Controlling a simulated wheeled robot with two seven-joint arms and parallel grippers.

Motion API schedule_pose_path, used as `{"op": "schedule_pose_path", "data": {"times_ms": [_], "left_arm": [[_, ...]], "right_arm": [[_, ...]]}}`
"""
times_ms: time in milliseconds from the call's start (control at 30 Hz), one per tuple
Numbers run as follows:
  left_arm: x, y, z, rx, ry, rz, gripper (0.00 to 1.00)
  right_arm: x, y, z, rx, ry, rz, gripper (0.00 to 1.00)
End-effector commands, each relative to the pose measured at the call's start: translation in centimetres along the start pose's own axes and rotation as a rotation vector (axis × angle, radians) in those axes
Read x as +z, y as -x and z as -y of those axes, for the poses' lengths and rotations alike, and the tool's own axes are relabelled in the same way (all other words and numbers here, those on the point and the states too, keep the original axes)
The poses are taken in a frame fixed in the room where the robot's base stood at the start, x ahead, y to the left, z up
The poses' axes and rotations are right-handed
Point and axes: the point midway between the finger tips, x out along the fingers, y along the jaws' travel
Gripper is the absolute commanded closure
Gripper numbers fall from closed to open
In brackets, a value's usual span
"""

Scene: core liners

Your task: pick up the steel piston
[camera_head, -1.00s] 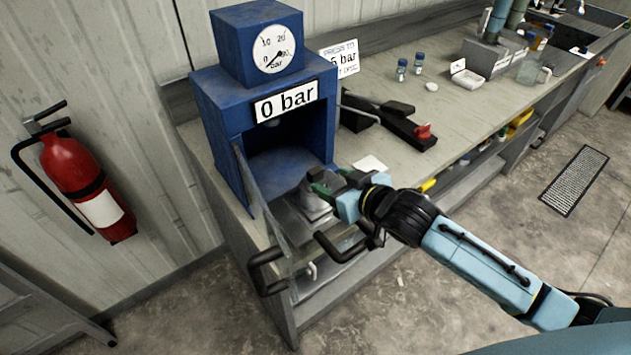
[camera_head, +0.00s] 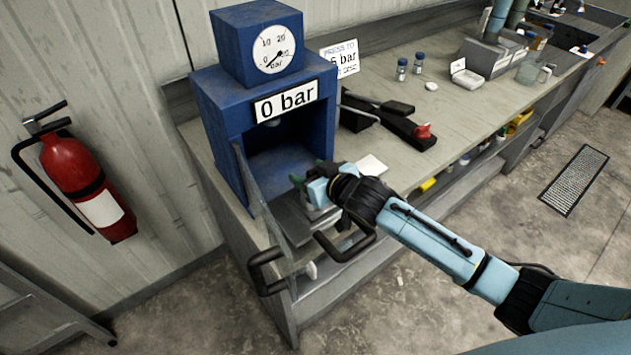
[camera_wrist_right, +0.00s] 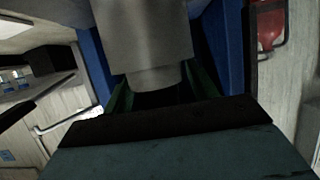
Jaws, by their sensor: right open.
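The steel piston (camera_wrist_right: 145,40) is a grey metal cylinder with a narrower lower end. It fills the upper middle of the right wrist view. My right gripper (camera_head: 308,180) is at the open front of the blue press (camera_head: 222,130). Its green fingers stand on both sides of the piston's narrow end in the wrist view (camera_wrist_right: 158,95), open. I cannot tell whether they touch it. In the head view my gripper and wrist largely hide the piston. My left gripper is not in view.
A clear door with a black handle (camera_head: 268,270) stands open at the press's front left. A black hand pump (camera_head: 400,125) sits on the bench to the right, with small bottles (camera_head: 402,69) behind it. A fire extinguisher (camera_head: 85,185) hangs on the left wall.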

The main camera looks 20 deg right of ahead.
Motion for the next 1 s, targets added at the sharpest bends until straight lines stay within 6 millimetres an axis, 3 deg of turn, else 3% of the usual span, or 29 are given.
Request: {"op": "schedule_pose_path", "data": {"times_ms": [100,533,833,1000], "left_arm": [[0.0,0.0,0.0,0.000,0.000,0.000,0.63],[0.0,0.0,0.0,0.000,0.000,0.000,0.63],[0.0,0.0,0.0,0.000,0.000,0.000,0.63],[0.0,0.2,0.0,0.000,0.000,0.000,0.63]], "right_arm": [[0.0,0.0,0.0,0.000,0.000,0.000,0.44],[0.2,0.0,0.0,0.001,0.000,0.005,1.00],[0.1,0.1,0.0,0.001,-0.001,0.007,1.00],[-2.2,1.0,0.0,0.001,0.001,0.001,1.00]]}}
